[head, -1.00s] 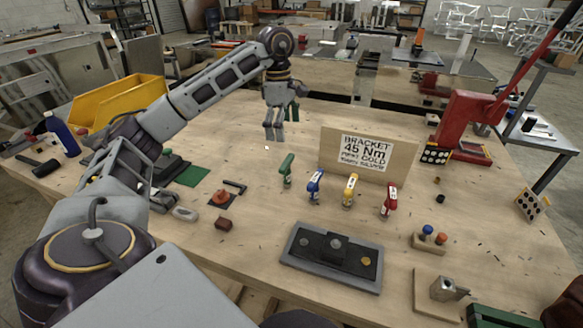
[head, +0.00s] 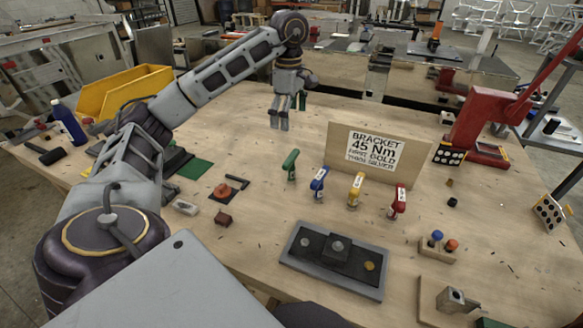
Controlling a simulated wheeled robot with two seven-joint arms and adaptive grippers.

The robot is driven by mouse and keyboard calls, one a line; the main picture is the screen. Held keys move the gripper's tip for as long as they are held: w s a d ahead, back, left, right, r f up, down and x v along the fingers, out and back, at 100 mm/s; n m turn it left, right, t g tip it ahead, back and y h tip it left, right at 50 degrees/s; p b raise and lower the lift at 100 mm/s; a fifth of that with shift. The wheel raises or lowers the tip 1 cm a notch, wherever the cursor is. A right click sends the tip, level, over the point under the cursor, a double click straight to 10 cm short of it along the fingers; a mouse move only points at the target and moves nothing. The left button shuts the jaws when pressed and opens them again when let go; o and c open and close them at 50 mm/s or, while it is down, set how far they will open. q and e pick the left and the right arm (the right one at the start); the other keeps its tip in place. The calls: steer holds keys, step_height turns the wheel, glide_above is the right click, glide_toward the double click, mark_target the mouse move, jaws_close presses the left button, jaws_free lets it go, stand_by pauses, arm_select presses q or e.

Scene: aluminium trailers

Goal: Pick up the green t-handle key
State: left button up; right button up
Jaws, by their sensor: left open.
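The green t-handle key (head: 291,163) stands upright on the wooden table, at the left end of a row of keys. To its right stand a blue key (head: 319,183), a yellow key (head: 355,190) and a red key (head: 398,201). My left gripper (head: 279,121) is open and empty, fingers pointing down. It is above the table, up and slightly left of the green key in the head view, apart from it. A dark green piece shows behind the gripper, partly hidden. My right gripper is not in view.
A sign board (head: 372,155) stands behind the keys. A grey tray (head: 335,262) lies in front. A yellow bin (head: 122,88), a blue bottle (head: 68,122) and a hammer (head: 53,156) are at the left. A red press (head: 478,118) stands at the right. The table between gripper and keys is clear.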

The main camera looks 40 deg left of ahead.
arm_select(q)
steer(key=shift+w+f+b, duration=0.2)
steer(key=shift+f+b, duration=0.4)
steer(key=shift+f, duration=0.1)
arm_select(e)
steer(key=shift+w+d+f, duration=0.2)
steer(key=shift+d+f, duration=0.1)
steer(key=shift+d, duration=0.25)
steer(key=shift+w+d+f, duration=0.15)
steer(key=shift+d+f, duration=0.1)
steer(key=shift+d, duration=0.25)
arm_select(q)
steer(key=b, duration=0.2)
glide_above(291, 156)
steer(key=f, duration=0.7)
steer(key=shift+s+f, duration=0.2)
steer(key=shift+f, duration=0.6)
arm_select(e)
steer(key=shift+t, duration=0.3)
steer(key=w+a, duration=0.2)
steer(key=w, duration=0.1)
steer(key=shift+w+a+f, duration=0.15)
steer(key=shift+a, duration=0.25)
